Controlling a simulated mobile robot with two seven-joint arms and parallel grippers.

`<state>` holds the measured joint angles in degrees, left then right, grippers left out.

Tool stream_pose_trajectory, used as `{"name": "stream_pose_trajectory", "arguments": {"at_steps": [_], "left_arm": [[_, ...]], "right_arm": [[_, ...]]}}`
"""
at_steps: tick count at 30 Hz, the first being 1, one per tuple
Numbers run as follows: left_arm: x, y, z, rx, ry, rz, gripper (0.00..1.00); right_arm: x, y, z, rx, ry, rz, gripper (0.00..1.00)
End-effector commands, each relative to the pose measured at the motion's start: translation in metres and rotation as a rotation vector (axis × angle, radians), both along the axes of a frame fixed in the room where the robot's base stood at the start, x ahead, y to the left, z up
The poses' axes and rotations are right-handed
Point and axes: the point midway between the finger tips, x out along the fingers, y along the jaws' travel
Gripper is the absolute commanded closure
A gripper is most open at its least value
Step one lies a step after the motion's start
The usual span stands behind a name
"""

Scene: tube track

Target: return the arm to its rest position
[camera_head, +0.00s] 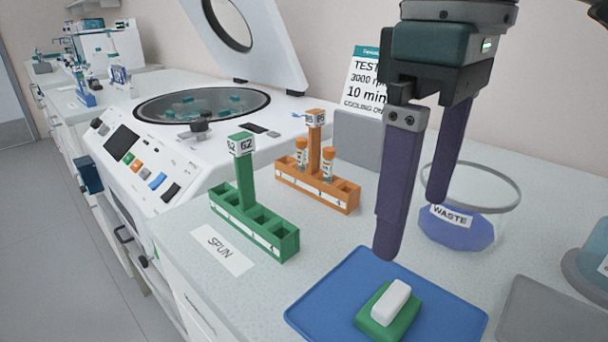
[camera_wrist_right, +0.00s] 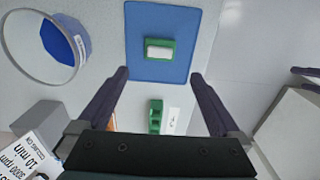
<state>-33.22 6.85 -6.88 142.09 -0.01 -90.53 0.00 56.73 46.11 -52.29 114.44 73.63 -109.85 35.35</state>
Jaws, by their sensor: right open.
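My right gripper (camera_head: 412,222) hangs in from the top right of the head view, fingers pointing down and apart with nothing between them. It is open above the counter, behind the blue mat (camera_head: 335,287). In the right wrist view the two fingertips (camera_wrist_right: 159,75) are spread wide, just short of the mat (camera_wrist_right: 186,35). A white block (camera_head: 390,302) lies on a green base (camera_head: 372,325) on the mat, apart from the fingers. My left gripper does not show.
A green rack (camera_head: 270,230) with a tall post and an orange rack (camera_head: 335,192) holding two tubes stand left of the gripper. The waste bin (camera_head: 470,228) is close behind it. An open centrifuge (camera_head: 170,150) stands at left. A sign (camera_head: 362,85) leans at the back.

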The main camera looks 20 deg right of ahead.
Motion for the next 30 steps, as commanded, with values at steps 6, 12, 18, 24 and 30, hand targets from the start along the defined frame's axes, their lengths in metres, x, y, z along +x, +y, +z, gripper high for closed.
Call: {"name": "stream_pose_trajectory", "arguments": {"at_steps": [6, 12, 18, 24, 30], "left_arm": [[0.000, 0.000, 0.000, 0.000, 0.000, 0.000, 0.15], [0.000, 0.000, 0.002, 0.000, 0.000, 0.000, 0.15], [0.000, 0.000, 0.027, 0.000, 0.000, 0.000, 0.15], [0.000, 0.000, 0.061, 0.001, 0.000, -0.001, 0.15], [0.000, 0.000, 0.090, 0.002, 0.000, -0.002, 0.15]], "right_arm": [[0.000, 0.000, 0.000, 0.000, 0.000, 0.000, 0.00], [-0.001, 0.003, -0.001, 0.007, -0.002, 0.010, 0.00], [-0.011, 0.043, -0.012, 0.103, -0.055, 0.115, 0.00], [-0.032, 0.093, -0.017, 0.268, -0.182, 0.149, 0.00], [-0.055, 0.092, -0.014, 0.307, -0.287, 0.023, 0.00]]}}
